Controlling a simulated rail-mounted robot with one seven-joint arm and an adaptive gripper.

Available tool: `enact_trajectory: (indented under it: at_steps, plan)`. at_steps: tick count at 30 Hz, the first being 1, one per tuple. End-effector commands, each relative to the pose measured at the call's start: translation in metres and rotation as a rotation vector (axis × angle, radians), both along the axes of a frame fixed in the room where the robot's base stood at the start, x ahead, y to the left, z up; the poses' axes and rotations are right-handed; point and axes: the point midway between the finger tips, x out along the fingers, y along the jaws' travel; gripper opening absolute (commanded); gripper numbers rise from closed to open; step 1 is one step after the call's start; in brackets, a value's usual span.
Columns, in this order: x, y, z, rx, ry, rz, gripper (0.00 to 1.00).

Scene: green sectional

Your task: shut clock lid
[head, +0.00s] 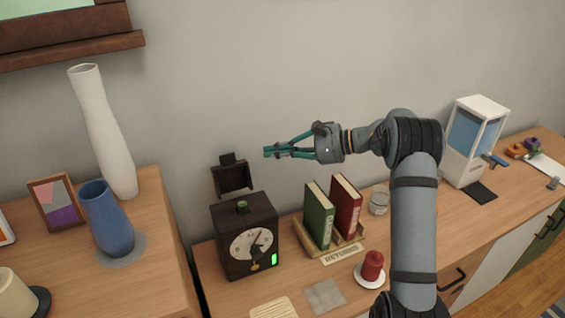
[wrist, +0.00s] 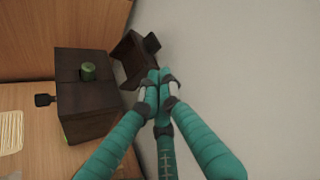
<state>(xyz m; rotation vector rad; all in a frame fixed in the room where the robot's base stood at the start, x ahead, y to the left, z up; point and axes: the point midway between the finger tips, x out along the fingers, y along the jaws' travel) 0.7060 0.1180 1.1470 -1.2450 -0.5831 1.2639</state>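The clock (head: 232,262) is a dark wooden box with a pale round dial and a green knob (head: 242,206) on top. Its dark lid (head: 233,180) stands raised at the back, open. In the wrist view the clock body (wrist: 85,110) is at the left and the lid (wrist: 128,62) stands beside it, near my fingertips. My gripper (head: 267,152) has teal fingers and is in the air above and to the right of the lid. In the wrist view its fingertips (wrist: 160,80) are together with nothing seen between them. Whether they touch the lid cannot be told.
A green book (head: 318,216) and a red book (head: 345,207) stand in a holder right of the clock. A red candle (head: 372,265) and a glass jar (head: 379,201) are further right. A blue vase (head: 106,220) and a white vase (head: 104,130) stand on the higher left cabinet.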

Motion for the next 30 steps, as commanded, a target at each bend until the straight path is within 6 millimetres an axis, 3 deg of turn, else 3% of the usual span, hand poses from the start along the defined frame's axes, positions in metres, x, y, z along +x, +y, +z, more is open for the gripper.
enact_trajectory:
  at_steps: [7,19,30]
  plan:
    - [0.014,0.026,0.004,0.052,-0.027,0.005,0.00]
    - [0.032,0.086,-0.012,0.047,-0.025,0.004,0.00]
    - [0.037,0.100,-0.019,0.046,-0.027,0.001,0.00]
